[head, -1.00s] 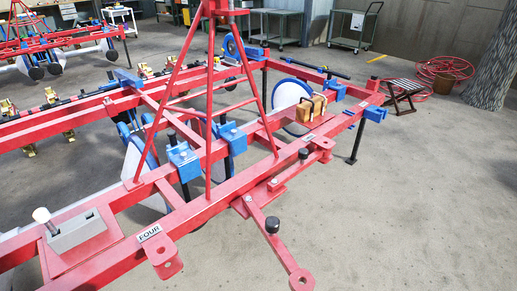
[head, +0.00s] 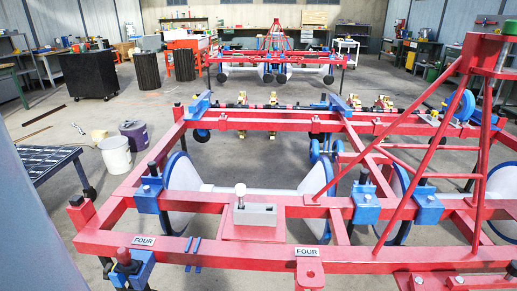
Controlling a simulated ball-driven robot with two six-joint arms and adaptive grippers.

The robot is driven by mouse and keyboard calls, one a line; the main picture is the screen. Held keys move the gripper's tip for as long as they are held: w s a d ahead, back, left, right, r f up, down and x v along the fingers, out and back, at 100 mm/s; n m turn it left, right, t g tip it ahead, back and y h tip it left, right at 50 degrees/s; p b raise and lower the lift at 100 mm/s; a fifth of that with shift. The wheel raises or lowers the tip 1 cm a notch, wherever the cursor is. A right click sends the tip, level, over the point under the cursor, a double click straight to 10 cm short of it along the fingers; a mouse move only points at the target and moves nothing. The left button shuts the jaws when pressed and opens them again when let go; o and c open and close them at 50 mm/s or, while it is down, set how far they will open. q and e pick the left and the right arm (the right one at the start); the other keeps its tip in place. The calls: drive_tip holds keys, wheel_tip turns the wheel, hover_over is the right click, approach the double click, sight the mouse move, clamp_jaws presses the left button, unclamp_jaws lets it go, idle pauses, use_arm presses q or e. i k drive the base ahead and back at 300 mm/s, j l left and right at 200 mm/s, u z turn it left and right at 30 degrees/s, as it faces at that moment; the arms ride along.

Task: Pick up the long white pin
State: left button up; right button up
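A pale pin with a rounded white head (head: 240,189) stands upright in a grey block (head: 256,215) on the red frame of the planter, near the middle of the head view. Only its head and a short neck show; the rest is hidden in the block, so I cannot tell its length. A dark slot shows in the block. Neither of my grippers is in view.
The red planter frame (head: 226,255) spans the foreground, with a red tripod mast (head: 483,130) at right. A white bucket (head: 116,157), a purple bucket (head: 134,135) and a dark blue panelled table (head: 48,160) stand at left.

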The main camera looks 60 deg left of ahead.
sight(240, 192)
drive_tip(key=u, duration=1.8)
